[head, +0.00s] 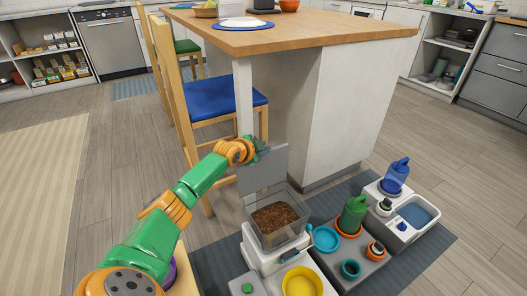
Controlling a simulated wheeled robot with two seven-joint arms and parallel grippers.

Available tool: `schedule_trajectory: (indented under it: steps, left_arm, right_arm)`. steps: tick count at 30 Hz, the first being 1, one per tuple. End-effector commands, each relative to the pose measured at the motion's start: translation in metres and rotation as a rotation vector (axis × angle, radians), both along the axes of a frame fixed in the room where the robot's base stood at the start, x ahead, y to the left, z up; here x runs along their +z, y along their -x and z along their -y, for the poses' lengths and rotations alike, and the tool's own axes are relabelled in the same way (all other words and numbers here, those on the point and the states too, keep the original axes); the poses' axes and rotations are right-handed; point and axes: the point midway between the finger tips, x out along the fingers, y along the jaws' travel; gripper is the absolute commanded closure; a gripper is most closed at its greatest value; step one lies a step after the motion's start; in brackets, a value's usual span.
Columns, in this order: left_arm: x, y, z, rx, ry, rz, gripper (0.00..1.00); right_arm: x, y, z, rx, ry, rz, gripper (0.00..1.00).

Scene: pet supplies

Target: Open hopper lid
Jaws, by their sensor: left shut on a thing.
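The hopper (290,233) is a clear bin holding brown kibble (274,217), set on a white base (268,262) on the floor mat. Its lid (264,172) is a grey translucent panel that stands raised at the back of the bin, so the bin's top is uncovered. My left gripper (258,150) is shut on the lid near its upper edge. The fingertips are small in the view and partly hidden. My right gripper is not in view.
A blue-seated chair (222,98) and the wooden-topped island (290,38) are close behind the lid. Floor at far right is clear.

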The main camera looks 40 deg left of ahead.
Motion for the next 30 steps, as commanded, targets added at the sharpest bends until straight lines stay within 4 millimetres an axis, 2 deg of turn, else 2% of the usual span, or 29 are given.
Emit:
schedule_trajectory:
  steps: [8, 9, 10, 20, 26, 30]
  left_arm:
    - [-0.003, 0.002, -0.001, 0.002, -0.003, -0.009, 1.00]
    - [-0.003, 0.001, -0.001, 0.002, -0.003, -0.009, 0.65]
    - [-0.003, 0.001, -0.001, 0.002, -0.003, -0.009, 0.60]
    - [-0.001, 0.005, 0.000, 0.001, -0.002, -0.013, 0.60]
    - [0.018, 0.025, 0.005, -0.002, -0.006, -0.010, 0.60]
    - [0.031, 0.044, 0.010, -0.002, -0.007, -0.006, 0.60]
  right_arm:
    - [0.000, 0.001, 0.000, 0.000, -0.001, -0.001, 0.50]
    - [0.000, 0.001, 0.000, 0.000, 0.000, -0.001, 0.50]
    - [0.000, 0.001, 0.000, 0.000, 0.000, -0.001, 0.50]
    - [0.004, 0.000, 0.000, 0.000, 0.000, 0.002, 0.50]
    - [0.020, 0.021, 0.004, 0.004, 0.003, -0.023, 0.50]
    - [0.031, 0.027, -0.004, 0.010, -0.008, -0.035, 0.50]
